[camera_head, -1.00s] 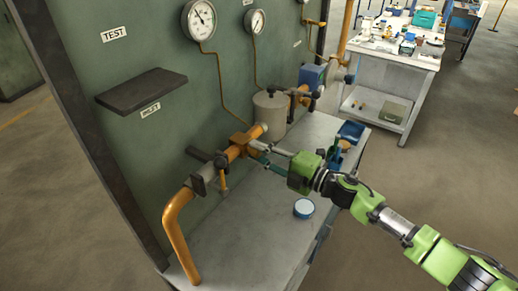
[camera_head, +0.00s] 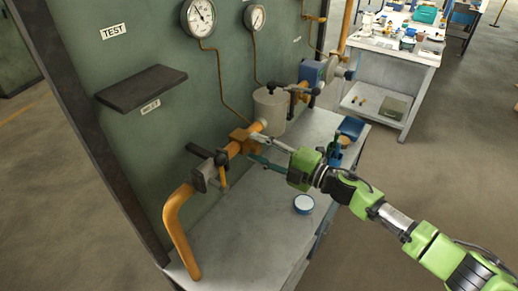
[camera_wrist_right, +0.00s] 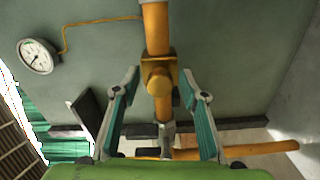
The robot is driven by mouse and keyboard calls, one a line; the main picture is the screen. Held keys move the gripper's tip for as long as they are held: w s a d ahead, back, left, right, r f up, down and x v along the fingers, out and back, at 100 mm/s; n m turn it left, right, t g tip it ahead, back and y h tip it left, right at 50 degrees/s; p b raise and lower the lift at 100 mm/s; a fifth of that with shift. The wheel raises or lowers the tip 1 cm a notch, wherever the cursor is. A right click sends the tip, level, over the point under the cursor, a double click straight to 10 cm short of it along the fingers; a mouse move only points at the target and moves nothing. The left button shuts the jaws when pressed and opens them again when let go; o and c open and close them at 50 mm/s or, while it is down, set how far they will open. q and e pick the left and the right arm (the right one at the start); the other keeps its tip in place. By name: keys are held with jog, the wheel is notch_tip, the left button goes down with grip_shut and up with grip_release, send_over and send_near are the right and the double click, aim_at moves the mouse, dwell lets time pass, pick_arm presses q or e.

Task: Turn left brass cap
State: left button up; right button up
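A brass fitting with a squarish cap (camera_head: 240,138) sits on the orange pipe along the green panel. In the right wrist view the cap (camera_wrist_right: 158,76) lies between the two fingertips, with gaps showing on both sides. My right gripper (camera_head: 255,148) is open and empty, reaching in from the right with its fingers just in front of the cap. Its two teal-padded fingers also show spread in the right wrist view (camera_wrist_right: 160,84). I cannot tell how far the fingertips reach past the cap's face. My left gripper is not in view.
A black-handled valve (camera_head: 203,152) sits left of the cap on the same pipe. A grey cylinder (camera_head: 270,110) stands behind it. A white-topped round container (camera_head: 304,204) rests on the grey bench (camera_head: 240,235). Two gauges and a dark shelf (camera_head: 142,90) are on the panel.

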jog(key=shift+s+d, duration=0.15)
jog(key=v, duration=1.1)
jog(key=shift+d, duration=0.25)
jog(key=shift+s+f, duration=0.1)
jog(key=shift+s, duration=0.05)
